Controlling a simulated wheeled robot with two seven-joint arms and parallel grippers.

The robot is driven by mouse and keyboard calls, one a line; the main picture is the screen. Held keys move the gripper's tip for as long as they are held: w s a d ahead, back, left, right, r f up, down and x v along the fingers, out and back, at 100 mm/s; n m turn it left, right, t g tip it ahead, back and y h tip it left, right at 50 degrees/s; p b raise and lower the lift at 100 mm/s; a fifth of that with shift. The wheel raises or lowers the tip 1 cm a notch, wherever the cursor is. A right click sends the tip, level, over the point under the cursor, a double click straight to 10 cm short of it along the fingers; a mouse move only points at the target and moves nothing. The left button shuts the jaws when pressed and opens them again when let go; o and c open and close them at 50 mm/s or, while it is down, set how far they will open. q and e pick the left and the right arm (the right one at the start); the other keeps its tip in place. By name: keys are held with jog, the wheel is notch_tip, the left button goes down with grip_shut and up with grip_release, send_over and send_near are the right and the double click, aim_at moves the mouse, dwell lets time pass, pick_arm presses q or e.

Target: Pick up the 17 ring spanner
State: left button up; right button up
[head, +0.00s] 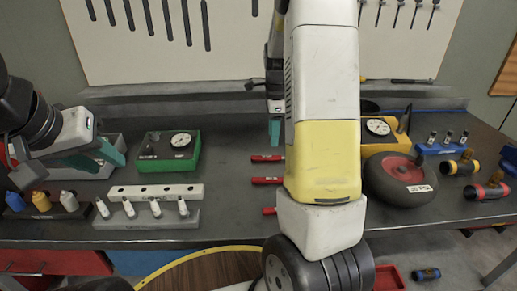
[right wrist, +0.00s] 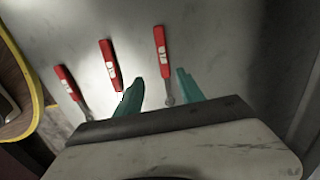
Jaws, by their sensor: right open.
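Three red-handled spanners lie side by side on the bench. In the right wrist view they are a left spanner (right wrist: 67,82), a middle spanner (right wrist: 109,58) and a right spanner (right wrist: 161,50). Their white labels are too blurred to tell which is the 17. In the head view the far (head: 267,158), middle (head: 266,181) and near (head: 269,211) handles show left of my right arm, which hides the rest. My right gripper (right wrist: 159,77) is open, its green fingers either side of the right spanner, apparently not touching it. My left gripper (head: 111,164) is open and empty at the left.
A green tray with a gauge (head: 190,160), a white holed block (head: 155,191) and a grey rack of white bottles (head: 150,216) stand left of the spanners. A black wheel (head: 400,180) sits right of my arm. A yellow-rimmed round table (head: 215,268) is in front.

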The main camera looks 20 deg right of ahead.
aim_at(272, 156)
jog(key=shift+w+d+f+m, duration=0.1)
jog(key=shift+d+f+m, duration=0.05)
jog(key=shift+f, duration=0.3)
jog(key=shift+w+d+f+m, duration=0.1)
jog(key=shift+d+f+m, duration=0.05)
jog(key=shift+f, duration=0.3)
jog(key=f, duration=0.7)
jog(key=shift+w+a, duration=0.2)
jog(key=shift+w, duration=0.1)
jog(key=shift+c, duration=0.4)
grip_shut()
